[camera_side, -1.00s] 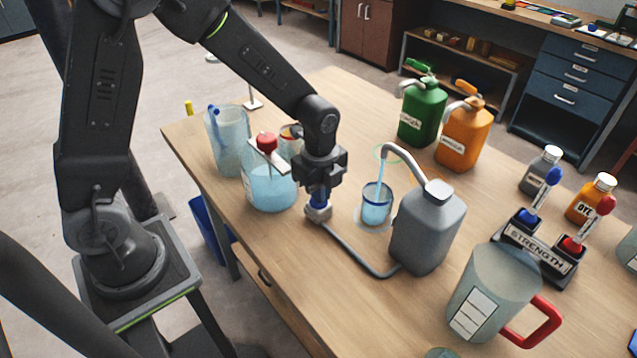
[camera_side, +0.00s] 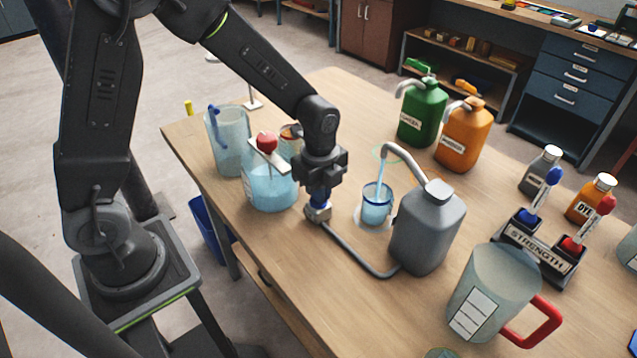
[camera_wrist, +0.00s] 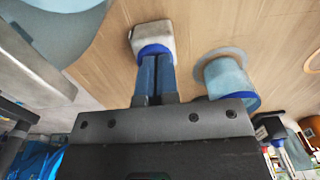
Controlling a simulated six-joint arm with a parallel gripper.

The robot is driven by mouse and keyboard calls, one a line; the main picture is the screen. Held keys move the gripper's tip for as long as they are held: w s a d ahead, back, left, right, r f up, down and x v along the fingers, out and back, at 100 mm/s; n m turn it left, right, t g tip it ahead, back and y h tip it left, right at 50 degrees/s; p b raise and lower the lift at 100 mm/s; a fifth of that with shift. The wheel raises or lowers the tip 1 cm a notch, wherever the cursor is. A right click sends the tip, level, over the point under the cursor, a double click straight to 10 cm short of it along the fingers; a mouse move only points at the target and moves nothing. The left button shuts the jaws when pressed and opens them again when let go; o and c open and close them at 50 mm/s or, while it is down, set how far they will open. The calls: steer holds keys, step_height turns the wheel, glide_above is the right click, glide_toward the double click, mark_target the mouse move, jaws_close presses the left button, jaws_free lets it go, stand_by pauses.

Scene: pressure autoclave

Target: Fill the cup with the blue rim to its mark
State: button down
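The cup with the blue rim (camera_side: 376,208) stands upright on a pale disc under the curved spout of the grey jug (camera_side: 428,235). A thin pale-blue stream runs from the spout into the cup, which holds pale-blue liquid. I cannot make out its mark. The cup also shows in the wrist view (camera_wrist: 226,78). A grey tube joins the jug to a small grey block with a blue top (camera_side: 318,213). My gripper (camera_side: 320,202) points down, its blue fingertips at the block's top. In the wrist view my gripper (camera_wrist: 153,62) has its fingers together over this block (camera_wrist: 152,42).
A round vessel with a red knob (camera_side: 269,188) and a clear jug (camera_side: 228,150) stand left of my gripper. Green (camera_side: 422,115) and orange (camera_side: 463,135) cans stand behind the cup. A large red-handled jug (camera_side: 490,295) and the STRENGTH stand (camera_side: 535,255) are at right.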

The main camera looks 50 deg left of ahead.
steer(key=shift+s+f, duration=0.35)
steer(key=shift+s, duration=0.05)
step_height(320, 180, up, 15)
steer(key=shift+w+f, duration=0.15)
steer(key=shift+w, duration=0.2)
stand_by(1.0)
steer(key=s+a+r+n+t, duration=0.1)
steer(key=s+r+n+t, duration=0.1)
steer(key=s+n, duration=0.6)
steer(key=s+a+r+n+t, duration=0.1)
steer(key=s+r+n+t, duration=0.1)
steer(key=s+n, duration=0.6)
steer(key=shift+a+r+n+t, duration=0.25)
steer(key=shift+r+n+t, duration=0.15)
steer(key=shift+n+t, duration=0.45)
